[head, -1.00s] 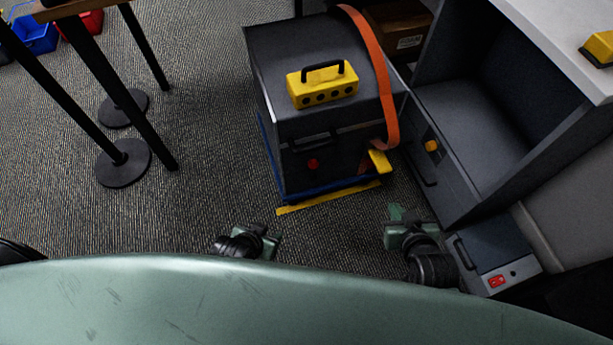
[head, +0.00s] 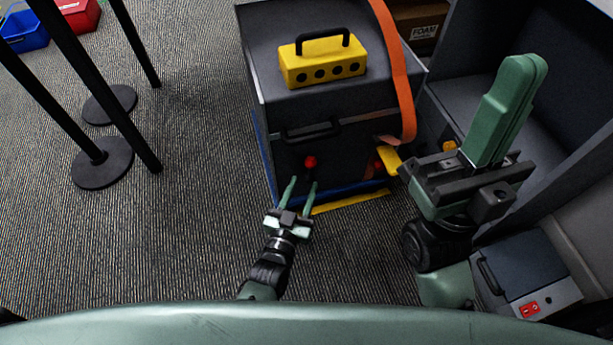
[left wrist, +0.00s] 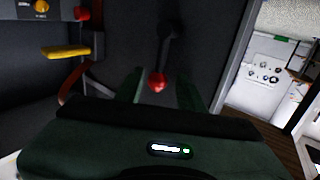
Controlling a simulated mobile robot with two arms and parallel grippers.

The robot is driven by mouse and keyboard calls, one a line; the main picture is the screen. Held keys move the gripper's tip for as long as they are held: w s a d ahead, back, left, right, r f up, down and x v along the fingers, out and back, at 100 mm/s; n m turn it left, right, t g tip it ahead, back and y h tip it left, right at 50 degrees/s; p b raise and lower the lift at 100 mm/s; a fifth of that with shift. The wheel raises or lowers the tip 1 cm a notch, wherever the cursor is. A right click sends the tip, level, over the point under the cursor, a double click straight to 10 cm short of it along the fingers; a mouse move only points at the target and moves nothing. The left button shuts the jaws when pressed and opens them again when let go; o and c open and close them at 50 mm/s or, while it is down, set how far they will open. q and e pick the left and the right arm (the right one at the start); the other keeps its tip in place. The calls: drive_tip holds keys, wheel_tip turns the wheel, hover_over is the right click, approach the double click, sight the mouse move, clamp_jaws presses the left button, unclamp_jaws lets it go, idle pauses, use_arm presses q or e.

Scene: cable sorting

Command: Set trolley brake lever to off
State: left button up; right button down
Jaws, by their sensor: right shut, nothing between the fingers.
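The trolley (head: 285,110) is a dark grey box on a blue base, seen in the head view. A red knob (head: 310,162) shows low on its front face. In the left wrist view this looks like a red ball (left wrist: 157,82) on the end of a dark lever arm (left wrist: 168,45). My left gripper (head: 303,182) is open in front of the knob, fingers pointing at the trolley. In the left wrist view the ball appears between the open fingers; I cannot tell whether they touch it. My right gripper (head: 538,62) is raised at the right, shut and empty.
A yellow box with a black handle (head: 322,65) and an orange strap (head: 395,70) are on the trolley. A yellow piece (head: 389,158) sticks out at its right. Black posts on round bases (head: 102,168) stand left. A grey cabinet (head: 590,175) stands right. Carpet (head: 200,200) between is clear.

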sight(310, 169)
use_arm(q)
drive_tip(key=shift+b+x, duration=0.7)
drive_tip(key=shift+x, duration=1.7)
clamp_jaws()
drive_tip(key=shift+w+r, duration=0.1)
drive_tip(key=shift+r, duration=0.1)
